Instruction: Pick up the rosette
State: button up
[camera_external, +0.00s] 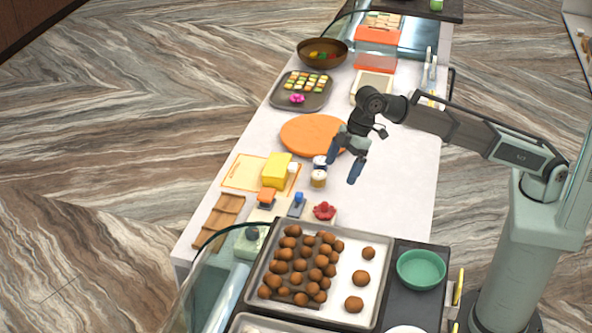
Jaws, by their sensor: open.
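My gripper (344,169) is open and empty, fingers pointing down, above the counter. It is above and slightly right of the red piece in the picture, clearly apart from it. The pink piece is farther back and to the left of my gripper.
A tray of brown balls (369,253) and a green bowl (421,269) stand in front. Small jars (318,179), a yellow block (276,169), stamps (297,204) and an orange round board (305,136) lie left of my gripper. The counter's right side (405,190) is clear.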

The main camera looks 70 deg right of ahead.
jog(key=d, duration=0.1)
send_near(325, 203)
jog(key=x, duration=0.5)
jog(key=shift+w+d, duration=0.1)
jog(key=shift+w, duration=0.25)
jog(key=shift+s+x, duration=0.15)
jog(key=shift+x, duration=1.15)
jog(key=shift+s+x, duration=0.15)
jog(key=shift+x, duration=1.15)
jog(key=c, duration=1.1)
